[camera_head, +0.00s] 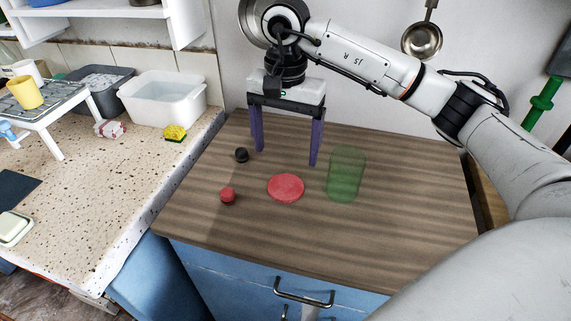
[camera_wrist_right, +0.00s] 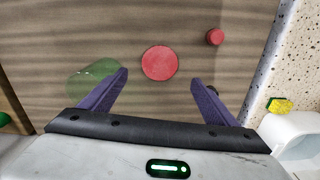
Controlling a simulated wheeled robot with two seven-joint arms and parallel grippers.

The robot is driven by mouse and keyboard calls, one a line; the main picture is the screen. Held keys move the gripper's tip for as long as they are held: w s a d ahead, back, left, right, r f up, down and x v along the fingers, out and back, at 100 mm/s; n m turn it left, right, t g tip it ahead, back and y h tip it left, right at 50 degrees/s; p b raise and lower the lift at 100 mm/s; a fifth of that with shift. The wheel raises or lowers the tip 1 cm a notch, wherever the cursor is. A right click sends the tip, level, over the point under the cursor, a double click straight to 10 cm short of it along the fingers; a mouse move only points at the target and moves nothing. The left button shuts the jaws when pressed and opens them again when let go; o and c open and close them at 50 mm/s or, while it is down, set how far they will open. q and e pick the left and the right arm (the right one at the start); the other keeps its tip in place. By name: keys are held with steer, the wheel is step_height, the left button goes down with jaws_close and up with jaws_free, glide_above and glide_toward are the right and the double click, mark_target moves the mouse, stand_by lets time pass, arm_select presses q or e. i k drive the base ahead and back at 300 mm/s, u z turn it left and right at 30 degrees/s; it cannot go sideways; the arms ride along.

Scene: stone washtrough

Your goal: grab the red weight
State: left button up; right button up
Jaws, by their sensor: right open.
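The red weight (camera_head: 228,196) is a small red knob-like piece standing on the brown wooden counter (camera_head: 400,230), left of a flat red disc (camera_head: 286,187). In the right wrist view the red weight (camera_wrist_right: 215,37) is at upper right, beyond the finger tips. My right gripper (camera_head: 286,157) is open and empty, its two purple fingers pointing down above the counter, behind the red disc. It also shows in the right wrist view (camera_wrist_right: 159,76), with the red disc (camera_wrist_right: 159,62) ahead between the fingers. My left gripper is not in view.
A small black weight (camera_head: 241,155) stands near one right-gripper finger. A transparent green glass (camera_head: 346,175) stands right of the red disc. A speckled counter (camera_head: 110,200) at left holds a white basin (camera_head: 165,105) and a yellow sponge (camera_head: 175,133). The wooden counter's front is clear.

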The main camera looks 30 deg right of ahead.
mark_target(227, 194)
steer(key=k, duration=1)
